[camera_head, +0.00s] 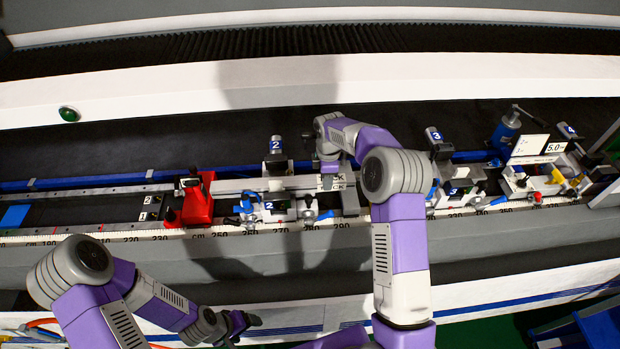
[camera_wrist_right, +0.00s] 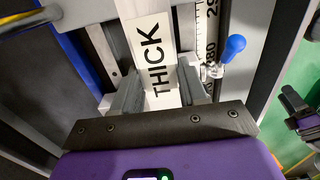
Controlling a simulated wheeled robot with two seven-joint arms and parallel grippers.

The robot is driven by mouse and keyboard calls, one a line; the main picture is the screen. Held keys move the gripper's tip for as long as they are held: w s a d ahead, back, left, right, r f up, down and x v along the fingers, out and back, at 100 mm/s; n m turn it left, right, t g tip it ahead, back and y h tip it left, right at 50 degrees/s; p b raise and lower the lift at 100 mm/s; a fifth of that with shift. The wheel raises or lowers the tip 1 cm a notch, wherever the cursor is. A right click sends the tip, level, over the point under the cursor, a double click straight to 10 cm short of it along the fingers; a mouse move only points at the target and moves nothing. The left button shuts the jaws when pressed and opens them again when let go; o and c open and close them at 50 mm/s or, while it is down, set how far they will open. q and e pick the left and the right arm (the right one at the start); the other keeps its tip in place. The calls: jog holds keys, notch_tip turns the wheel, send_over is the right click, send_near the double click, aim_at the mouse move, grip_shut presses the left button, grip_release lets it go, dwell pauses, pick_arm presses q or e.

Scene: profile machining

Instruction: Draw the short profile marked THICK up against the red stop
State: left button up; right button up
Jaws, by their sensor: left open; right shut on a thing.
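The short profile marked THICK (camera_wrist_right: 155,50) is a pale bar with black lettering, held between the two fingers of my right gripper (camera_wrist_right: 158,92). In the head view the right gripper (camera_head: 330,178) is at the bar's right part, partly hiding its label. The pale bar (camera_head: 235,186) runs left along the rail toward the red stop (camera_head: 197,203). Its left end appears close to the stop; I cannot tell whether they touch. My left gripper (camera_head: 240,322) is open and empty, low in front of the machine.
A blue-handled clamp unit marked 2 (camera_head: 268,207) stands on the rail beside the bar. Units marked 3 (camera_head: 434,135) and 4 (camera_head: 568,130) stand farther right. A white centimetre scale (camera_head: 130,237) runs along the front edge. The dark bed behind the rail is clear.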

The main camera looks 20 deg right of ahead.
jog(key=shift+w+a, duration=0.25)
jog(key=shift+a, duration=0.9)
jog(key=o, duration=1.2)
jog(key=shift+a, duration=0.1)
